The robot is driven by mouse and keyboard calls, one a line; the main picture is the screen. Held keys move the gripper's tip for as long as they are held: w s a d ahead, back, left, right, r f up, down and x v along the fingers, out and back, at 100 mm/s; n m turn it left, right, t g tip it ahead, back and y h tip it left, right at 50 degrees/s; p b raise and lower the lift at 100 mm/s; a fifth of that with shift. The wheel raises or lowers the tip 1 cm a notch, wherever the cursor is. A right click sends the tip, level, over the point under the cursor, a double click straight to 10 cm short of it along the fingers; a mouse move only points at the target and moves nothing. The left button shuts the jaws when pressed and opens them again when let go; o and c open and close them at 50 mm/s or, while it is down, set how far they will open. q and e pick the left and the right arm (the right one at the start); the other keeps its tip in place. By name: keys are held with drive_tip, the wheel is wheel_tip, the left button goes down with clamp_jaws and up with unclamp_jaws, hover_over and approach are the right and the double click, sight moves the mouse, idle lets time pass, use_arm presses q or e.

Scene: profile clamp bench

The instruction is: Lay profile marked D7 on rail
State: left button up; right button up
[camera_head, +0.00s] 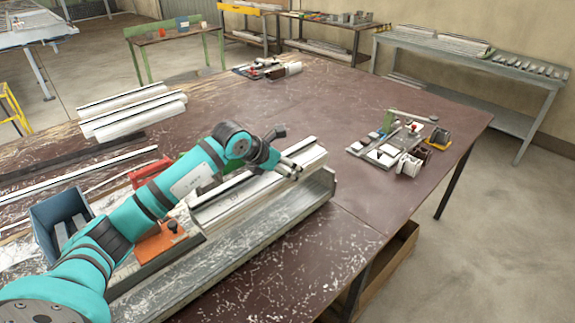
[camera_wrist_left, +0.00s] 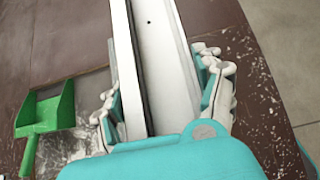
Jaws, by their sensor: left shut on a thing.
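My left gripper (camera_head: 289,169) reaches over the bench from the left. It is shut on a long white profile (camera_head: 238,200), which also shows between the fingers in the left wrist view (camera_wrist_left: 155,45). The profile lies lengthwise along the grey metal rail (camera_head: 250,240); whether it rests fully on the rail or just above it I cannot tell. No D7 mark is readable. My arm and gripper hide part of the profile. My right gripper is out of view.
Several white profiles (camera_head: 130,110) lie at the back left of the bench (camera_head: 330,100). A blue bin (camera_head: 60,218) and an orange clamp block (camera_head: 168,241) are near my arm. A small fixture (camera_head: 395,145) stands at the right. A green part (camera_wrist_left: 47,118) lies beside the gripper.

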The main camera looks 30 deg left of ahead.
use_arm(q)
drive_tip(key=shift+f+b, duration=0.35)
drive_tip(key=shift+f, duration=0.3)
wheel_tip(320, 180, down, 8)
drive_tip(key=b, duration=0.5)
drive_tip(key=shift+a+f, duration=0.1)
drive_tip(key=shift+f, duration=0.05)
drive_tip(key=shift+f+b, duration=0.9)
drive_tip(key=shift+w+f, duration=0.1)
drive_tip(key=shift+f+b, duration=0.3)
drive_tip(key=shift+b, duration=0.05)
drive_tip(key=o, duration=1.8)
drive_tip(key=shift+r, duration=0.1)
